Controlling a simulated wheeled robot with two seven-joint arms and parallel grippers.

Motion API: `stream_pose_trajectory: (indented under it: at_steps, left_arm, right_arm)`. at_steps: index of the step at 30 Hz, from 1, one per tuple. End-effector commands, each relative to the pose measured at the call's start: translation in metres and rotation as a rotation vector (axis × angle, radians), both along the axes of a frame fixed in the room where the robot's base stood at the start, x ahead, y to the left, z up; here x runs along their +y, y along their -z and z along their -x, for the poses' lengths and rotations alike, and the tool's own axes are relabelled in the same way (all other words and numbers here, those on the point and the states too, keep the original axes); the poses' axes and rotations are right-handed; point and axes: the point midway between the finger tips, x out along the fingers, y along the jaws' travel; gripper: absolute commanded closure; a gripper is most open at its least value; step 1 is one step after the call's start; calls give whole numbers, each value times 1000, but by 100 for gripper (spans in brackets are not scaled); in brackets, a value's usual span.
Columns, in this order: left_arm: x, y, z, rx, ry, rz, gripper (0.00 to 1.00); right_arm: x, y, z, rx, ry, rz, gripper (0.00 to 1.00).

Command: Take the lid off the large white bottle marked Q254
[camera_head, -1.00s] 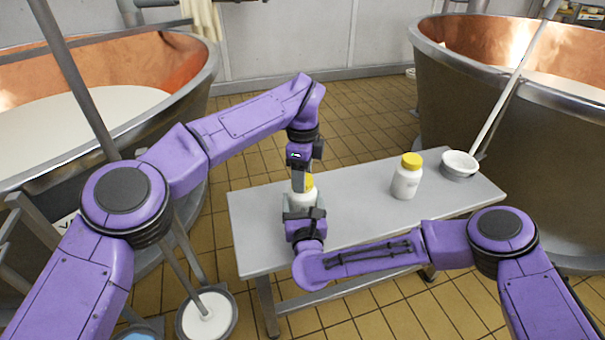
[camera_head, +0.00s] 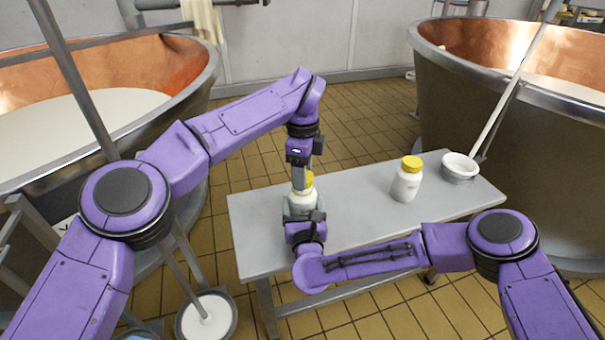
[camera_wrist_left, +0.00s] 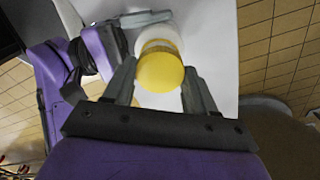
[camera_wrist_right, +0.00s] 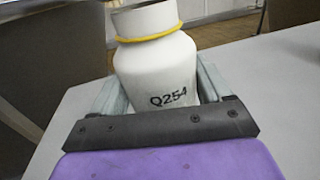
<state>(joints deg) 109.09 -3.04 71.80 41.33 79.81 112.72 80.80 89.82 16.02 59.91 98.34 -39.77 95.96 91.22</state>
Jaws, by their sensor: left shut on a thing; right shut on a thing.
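The large white bottle marked Q254 (camera_wrist_right: 165,75) stands upright on the bench, between the fingers of my right gripper (camera_wrist_right: 160,80). My right gripper is shut on its body. Its neck shows bare above a thin yellow ring (camera_wrist_right: 150,34) in the right wrist view. In the head view the bottle (camera_head: 303,201) is partly hidden by my grippers. The yellow lid (camera_wrist_left: 160,70) is between the fingers of my left gripper (camera_wrist_left: 160,66), which is shut on it from above. The lid also shows in the head view (camera_head: 308,180), above the bottle. The left wrist view looks down on it.
Large copper-lined vats stand left (camera_head: 190,110) and right (camera_head: 480,110). The bench between the bottles is clear.

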Motion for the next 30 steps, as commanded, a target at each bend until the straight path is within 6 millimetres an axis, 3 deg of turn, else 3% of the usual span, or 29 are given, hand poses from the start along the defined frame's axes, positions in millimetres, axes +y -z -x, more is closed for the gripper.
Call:
stream_pose_trajectory:
  at_steps: [13, 21, 28, 29, 30]
  left_arm:
    - [0, -7, 0, -1, -1, 0, 80]
    - [-1, -42, 0, -2, -1, 0, 80]
    - [0, -45, 0, 0, 0, 0, 80]
    - [0, -45, 0, 0, 0, 0, 80]
    - [0, -45, 0, 0, 0, 0, 80]
  right_arm:
    - [0, 0, 0, 0, 0, 0, 100]
    - [0, 0, 0, 0, 0, 0, 100]
    - [0, 0, 0, 0, 0, 0, 100]
    - [0, 0, 0, 0, 0, 0, 16]
    - [0, 0, 0, 0, 0, 0, 3]
